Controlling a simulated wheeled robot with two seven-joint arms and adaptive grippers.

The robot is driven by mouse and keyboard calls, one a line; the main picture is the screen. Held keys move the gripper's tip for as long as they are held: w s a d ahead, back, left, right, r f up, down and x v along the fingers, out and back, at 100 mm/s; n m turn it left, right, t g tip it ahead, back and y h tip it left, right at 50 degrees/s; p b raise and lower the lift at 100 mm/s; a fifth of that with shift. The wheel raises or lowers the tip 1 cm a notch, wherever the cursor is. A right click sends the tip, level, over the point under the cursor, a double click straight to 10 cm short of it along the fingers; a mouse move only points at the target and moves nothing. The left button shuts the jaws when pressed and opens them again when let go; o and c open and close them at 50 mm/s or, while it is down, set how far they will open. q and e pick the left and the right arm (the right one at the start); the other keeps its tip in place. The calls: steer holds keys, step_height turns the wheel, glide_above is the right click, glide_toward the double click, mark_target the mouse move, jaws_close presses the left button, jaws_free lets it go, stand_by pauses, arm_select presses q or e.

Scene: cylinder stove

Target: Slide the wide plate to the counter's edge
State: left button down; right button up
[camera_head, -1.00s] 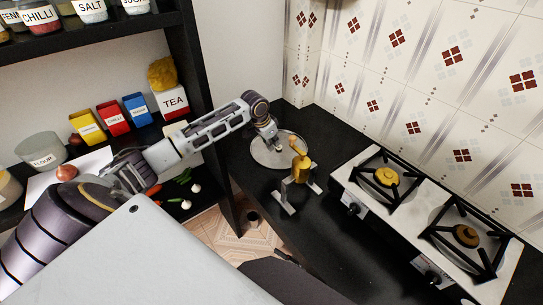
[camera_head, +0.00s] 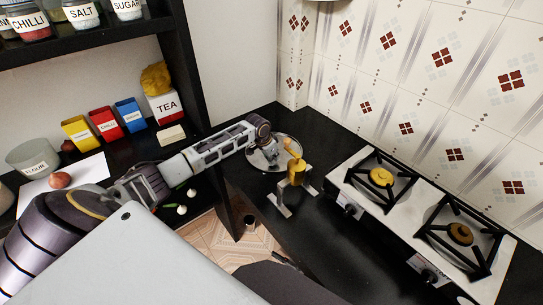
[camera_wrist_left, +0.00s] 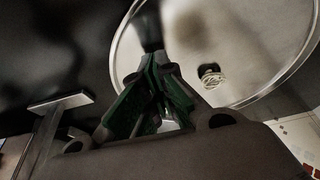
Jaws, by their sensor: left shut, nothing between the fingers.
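The wide plate (camera_head: 257,162) is a round, shiny grey disc with a raised rim. It lies on the black counter (camera_head: 330,240) near the back corner. In the left wrist view the plate (camera_wrist_left: 245,50) fills the upper right. My left gripper (camera_head: 274,156) is over the plate, pointing down, with its fingers shut and empty. In the left wrist view the shut fingers (camera_wrist_left: 152,60) overlap the left part of the plate; whether they touch it I cannot tell. The gripper's arm covers part of the plate in the head view. My right gripper does not show.
A brass-coloured piece (camera_head: 297,170) on a grey metal stand (camera_head: 281,205) is close to the plate's front right. A white two-burner stove (camera_head: 405,215) stands to the right. A shelf with a TEA box (camera_head: 166,106) is at left. The tiled wall is behind.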

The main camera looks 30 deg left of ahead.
mark_target(268, 167)
arm_select(q)
steer(key=shift+w+f, duration=0.1)
steer(key=shift+f, duration=0.25)
steer(key=shift+s+a+p, duration=0.2)
steer(key=shift+s, duration=0.45)
steer(key=shift+s+a+p, duration=0.25)
steer(key=shift+s, duration=0.35)
steer(key=shift+s+a+p, duration=0.2)
steer(key=shift+s, duration=0.45)
